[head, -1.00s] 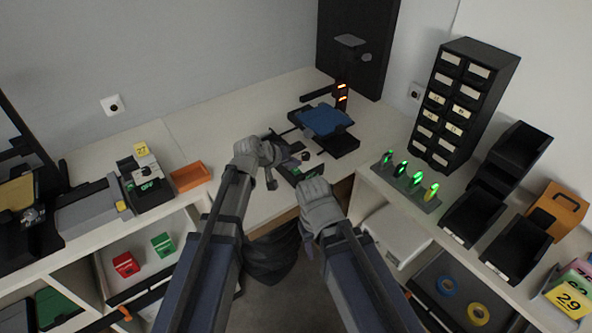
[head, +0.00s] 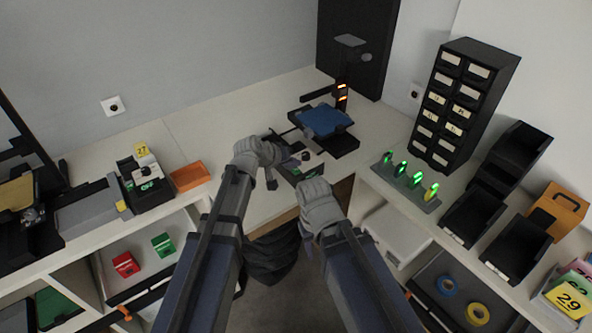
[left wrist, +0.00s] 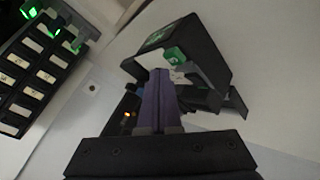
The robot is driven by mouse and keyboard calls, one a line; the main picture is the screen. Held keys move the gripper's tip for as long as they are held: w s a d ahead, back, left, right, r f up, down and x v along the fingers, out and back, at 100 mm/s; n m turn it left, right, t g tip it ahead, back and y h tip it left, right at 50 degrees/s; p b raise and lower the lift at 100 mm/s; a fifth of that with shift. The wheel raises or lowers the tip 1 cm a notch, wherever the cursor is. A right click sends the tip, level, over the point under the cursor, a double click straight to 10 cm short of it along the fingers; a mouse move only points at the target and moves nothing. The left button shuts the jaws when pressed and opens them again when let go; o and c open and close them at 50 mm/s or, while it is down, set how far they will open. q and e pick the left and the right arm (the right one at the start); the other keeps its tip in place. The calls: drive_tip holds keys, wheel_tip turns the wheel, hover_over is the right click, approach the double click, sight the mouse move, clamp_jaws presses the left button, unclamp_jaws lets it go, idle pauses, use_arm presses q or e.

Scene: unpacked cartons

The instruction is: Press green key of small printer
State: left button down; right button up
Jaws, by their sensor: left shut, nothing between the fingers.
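The small printer (head: 308,167) is a small dark box on the worktable, partly hidden by my arms in the head view. In the left wrist view the black printer (left wrist: 207,52) shows close up, with a raised green key (left wrist: 173,55) on its near side. My left gripper (left wrist: 160,73) is shut and empty, its purple fingertips just beside the green key; whether they touch it I cannot tell. In the head view the left gripper (head: 288,161) is at the printer. My right gripper (head: 320,195) is in front of the printer, its fingers hidden.
A black stand with a blue pad (head: 325,120) is behind the printer. A rack with green lights (head: 411,178) and a drawer cabinet (head: 462,105) stand on the right. An orange tray (head: 190,176) and another device (head: 147,188) are on the left.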

sight(294, 172)
use_arm(q)
drive_tip(key=shift+f+b, duration=0.4)
drive_tip(key=shift+b, duration=0.05)
drive_tip(key=shift+f+b, duration=0.5)
idle(0.6)
drive_tip(key=shift+r, duration=0.15)
idle(0.3)
drive_tip(key=shift+r+p, duration=0.8)
drive_tip(key=shift+p, duration=0.15)
drive_tip(key=shift+r, duration=0.1)
wheel_tip(294, 172, up, 5)
drive_tip(key=p, duration=0.5)
